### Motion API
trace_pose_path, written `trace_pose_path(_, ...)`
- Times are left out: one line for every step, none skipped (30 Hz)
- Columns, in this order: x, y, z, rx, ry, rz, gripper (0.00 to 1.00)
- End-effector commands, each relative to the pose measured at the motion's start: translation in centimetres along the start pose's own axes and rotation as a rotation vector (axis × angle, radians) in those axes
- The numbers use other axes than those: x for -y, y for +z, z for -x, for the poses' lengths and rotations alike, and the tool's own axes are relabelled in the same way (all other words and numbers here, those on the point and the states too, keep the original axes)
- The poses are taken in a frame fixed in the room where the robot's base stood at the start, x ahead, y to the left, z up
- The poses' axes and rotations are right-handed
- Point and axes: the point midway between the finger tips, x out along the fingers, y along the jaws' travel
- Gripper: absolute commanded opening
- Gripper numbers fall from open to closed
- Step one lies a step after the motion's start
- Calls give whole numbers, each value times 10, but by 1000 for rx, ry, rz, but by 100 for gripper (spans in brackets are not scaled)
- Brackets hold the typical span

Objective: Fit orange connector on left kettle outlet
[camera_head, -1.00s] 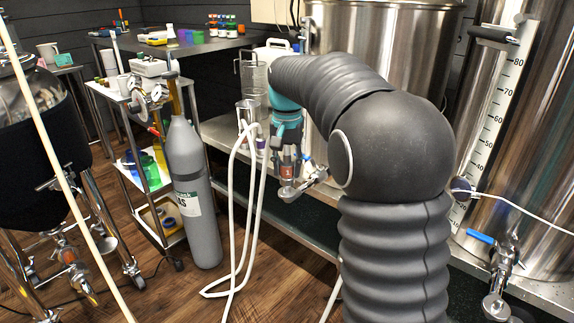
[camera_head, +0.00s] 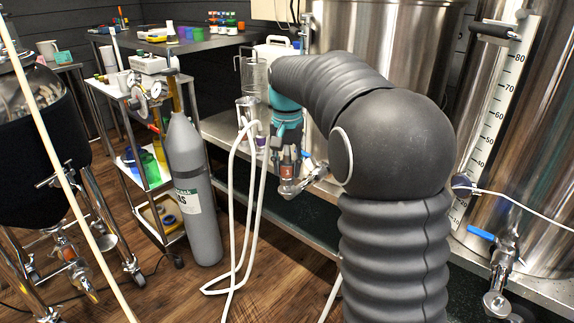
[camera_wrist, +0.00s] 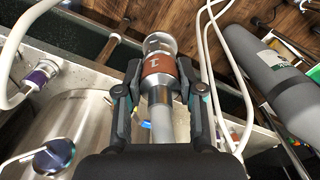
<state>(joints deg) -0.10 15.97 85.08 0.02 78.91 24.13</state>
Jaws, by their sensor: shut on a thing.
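In the wrist view, my gripper's fingers (camera_wrist: 157,92) close on both sides of the connector, which has an orange-brown band (camera_wrist: 158,64) between metal parts.
White hoses (camera_head: 235,200) hang left of my gripper. A grey gas cylinder (camera_head: 195,190) stands on the floor beside a loaded cart (camera_head: 146,208). A purple-collared fitting (camera_wrist: 42,75) is at the left in the wrist view. The right kettle (camera_head: 540,150) has a blue-handled valve (camera_head: 480,233).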

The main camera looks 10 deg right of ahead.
Motion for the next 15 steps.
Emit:
trace_pose_path(0, 0, -1, 0, 0, 0, 0)
trace_pose_path(0, 0, -2, 0, 0, 0, 0)
trace_pose_path(0, 0, -2, 0, 0, 0, 0)
trace_pose_path(0, 0, -3, 0, 0, 0, 0)
trace_pose_path(0, 0, -4, 0, 0, 0, 0)
trace_pose_path(0, 0, -4, 0, 0, 0, 0)
trace_pose_path(0, 0, -5, 0, 0, 0, 0)
trace_pose_path(0, 0, -5, 0, 0, 0, 0)
trace_pose_path(0, 0, -6, 0, 0, 0, 0)
trace_pose_path(0, 0, -6, 0, 0, 0, 0)
trace_pose_path(0, 0, -7, 0, 0, 0, 0)
trace_pose_path(0, 0, -8, 0, 0, 0, 0)
trace_pose_path(0, 0, -8, 0, 0, 0, 0)
trace_pose_path(0, 0, -9, 0, 0, 0, 0)
trace_pose_path(0, 0, -9, 0, 0, 0, 0)
